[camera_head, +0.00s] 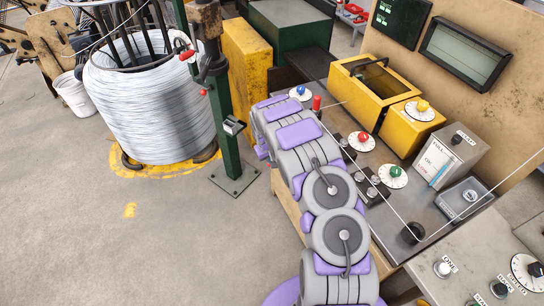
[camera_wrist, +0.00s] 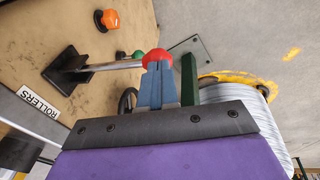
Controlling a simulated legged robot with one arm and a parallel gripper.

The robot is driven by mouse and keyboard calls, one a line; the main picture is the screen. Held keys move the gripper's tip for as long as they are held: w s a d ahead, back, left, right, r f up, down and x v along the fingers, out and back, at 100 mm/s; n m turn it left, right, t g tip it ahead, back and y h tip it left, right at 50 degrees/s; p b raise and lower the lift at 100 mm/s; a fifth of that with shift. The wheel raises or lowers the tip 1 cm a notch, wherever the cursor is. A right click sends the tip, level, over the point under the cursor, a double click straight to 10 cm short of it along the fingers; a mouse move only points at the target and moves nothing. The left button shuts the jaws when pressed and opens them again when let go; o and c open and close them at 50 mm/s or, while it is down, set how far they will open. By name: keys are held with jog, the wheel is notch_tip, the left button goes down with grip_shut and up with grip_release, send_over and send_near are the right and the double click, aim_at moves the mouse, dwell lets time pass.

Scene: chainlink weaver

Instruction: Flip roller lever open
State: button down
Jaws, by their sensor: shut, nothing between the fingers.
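The roller lever (camera_wrist: 112,66) is a silver rod on a black base (camera_wrist: 66,66), beside a white label reading ROLLERS (camera_wrist: 38,101) in the wrist view. The rod points right and ends in a red ball knob (camera_wrist: 157,58). My gripper (camera_wrist: 156,72) has blue-grey fingers that are shut and empty. Their tips are right at the knob and overlap its lower edge in the picture; I cannot tell whether they touch it. In the head view my purple and grey arm hides the gripper. A small red-topped piece (camera_head: 317,102) shows beside the arm, but I cannot tell whether it is the lever's knob.
An orange knob (camera_wrist: 107,20) is on the tan surface near the lever. A green post (camera_head: 220,120) and a large wire coil (camera_head: 155,105) stand left of my arm. A yellow box (camera_head: 365,90) and dials are to its right.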

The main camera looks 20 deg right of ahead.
aim_at(268, 165)
jog(key=f, duration=0.1)
jog(key=f+b, duration=0.1)
jog(key=f, duration=0.1)
jog(key=f+b, duration=0.1)
jog(key=f, duration=0.1)
jog(key=shift+a, duration=0.35)
jog(key=shift+s+b+x, duration=0.15)
jog(key=shift+b+x, duration=0.1)
jog(key=shift+x, duration=0.65)
jog(key=shift+s+b+x, duration=0.15)
jog(key=shift+b+x, duration=0.05)
jog(key=shift+x, duration=0.7)
jog(key=shift+d, duration=0.1)
jog(key=s+a+r+p, duration=0.2)
jog(key=a+r, duration=0.7)
jog(key=r, duration=0.1)
jog(key=shift+s+a, duration=0.25)
jog(key=shift+a, duration=0.15)
jog(key=shift+d, duration=0.1)
